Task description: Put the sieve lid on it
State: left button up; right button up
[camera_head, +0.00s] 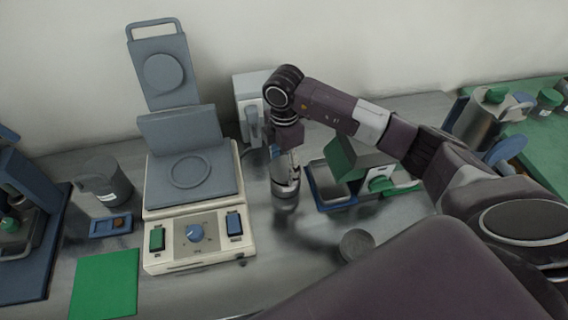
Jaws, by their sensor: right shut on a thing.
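My right gripper (286,160) comes in from the right and points down just right of the pale bench device in the middle. It is shut on a small silvery round piece (286,187), held upright, its top partly covered by the fingers. I cannot tell for sure whether this is the sieve or its lid, or if it touches the bench. A small dark grey disc (357,244) lies on the bench to the front right, apart from the gripper; its identity is unclear. My left gripper is not in view.
The pale device (165,256) with a raised grey cover stands left of the gripper. A blue tray (318,190) with green items is close on the right. A grey jug (103,184) and green mat (105,285) are at left. The steel bench in front is mostly clear.

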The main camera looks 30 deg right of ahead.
jog(key=shift+f, duration=0.45)
dwell(0.3)
jog(key=o, duration=1.3)
jog(key=shift+o, duration=0.3)
jog(key=o, duration=0.4)
jog(key=shift+c, duration=0.2)
jog(key=shift+r, duration=0.15)
jog(key=shift+r+p, duration=2.4)
jog(key=shift+r, duration=1)
